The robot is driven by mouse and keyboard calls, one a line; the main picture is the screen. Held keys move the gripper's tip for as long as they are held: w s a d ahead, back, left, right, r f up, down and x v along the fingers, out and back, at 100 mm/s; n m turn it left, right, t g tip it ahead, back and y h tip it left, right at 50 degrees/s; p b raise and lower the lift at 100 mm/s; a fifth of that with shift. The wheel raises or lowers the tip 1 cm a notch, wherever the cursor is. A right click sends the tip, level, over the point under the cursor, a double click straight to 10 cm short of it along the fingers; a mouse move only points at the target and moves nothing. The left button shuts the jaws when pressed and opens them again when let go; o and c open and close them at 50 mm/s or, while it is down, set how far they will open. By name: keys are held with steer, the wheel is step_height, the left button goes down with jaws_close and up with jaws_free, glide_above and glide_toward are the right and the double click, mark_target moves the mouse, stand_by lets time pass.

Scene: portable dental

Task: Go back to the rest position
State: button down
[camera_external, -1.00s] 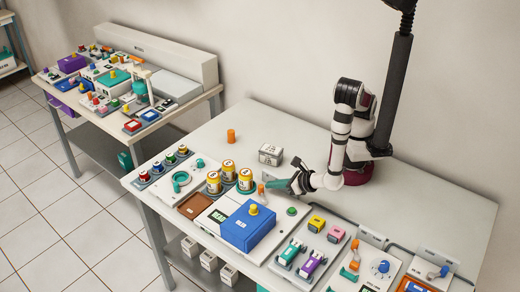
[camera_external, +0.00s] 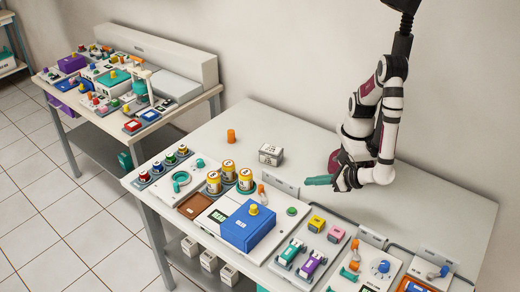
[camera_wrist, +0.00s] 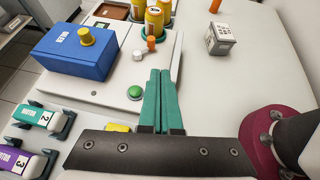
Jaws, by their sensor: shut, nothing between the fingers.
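My gripper (camera_external: 308,181) is raised above the white table (camera_external: 225,130), near my own base, with its teal fingers pointing left. In the wrist view the two teal fingers (camera_wrist: 163,80) lie side by side, shut with nothing between them. They appear in front of the edge of a white panel (camera_wrist: 120,85) with a green button (camera_wrist: 135,92). No task object is held.
A blue box with a yellow knob (camera_external: 247,228), yellow canisters (camera_external: 229,168), a white labelled box (camera_external: 271,154) and an orange cylinder (camera_external: 231,136) stand on the table. Coloured motor blocks (camera_external: 312,263) sit at the front. The table's back right is clear.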

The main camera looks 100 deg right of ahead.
steer(key=d+r+m+g+h, duration=0.2)
steer(key=d+r+m+g, duration=0.25)
steer(key=d+m, duration=0.4)
steer(key=s+d+r+m+g+y, duration=0.2)
steer(key=m+y, duration=0.3)
steer(key=m, duration=0.8)
steer(key=s+d+r+m+g+y, duration=0.3)
steer(key=s+d+r+m+y, duration=0.1)
steer(key=m, duration=0.8)
steer(key=shift+s+m+y, duration=0.35)
steer(key=shift+s+y, duration=0.2)
steer(key=shift+y, duration=0.45)
steer(key=shift+d, duration=0.15)
